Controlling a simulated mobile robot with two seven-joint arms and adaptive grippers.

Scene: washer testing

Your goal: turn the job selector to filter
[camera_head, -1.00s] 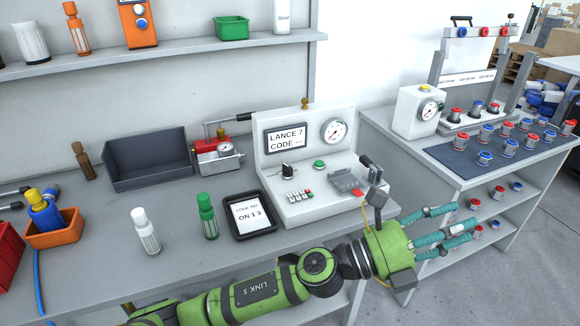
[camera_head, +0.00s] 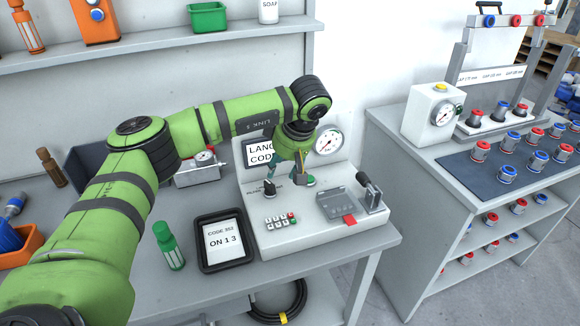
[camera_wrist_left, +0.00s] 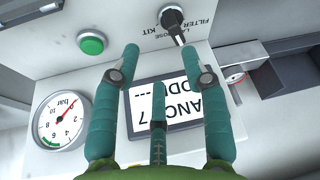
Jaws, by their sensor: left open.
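The job selector is a black knob (camera_head: 269,187) on the sloped face of the white test console (camera_head: 340,232). In the left wrist view the knob (camera_wrist_left: 172,20) shows at the top with a pale pointer slanting down, beside upside-down printed words including FILTER and KIT. I cannot tell which mark it points at. My left gripper (camera_head: 288,178) hangs over the console in front of its display (camera_head: 258,153). In the left wrist view the gripper's teal fingers (camera_wrist_left: 160,60) are spread and empty, with the knob just beyond the right-hand fingertip. My right gripper is out of view.
A green button (camera_wrist_left: 92,42) sits beside the knob and a gauge (camera_head: 328,141) stands behind. A framed code card (camera_head: 223,240) and a green bottle (camera_head: 168,246) stand at left.

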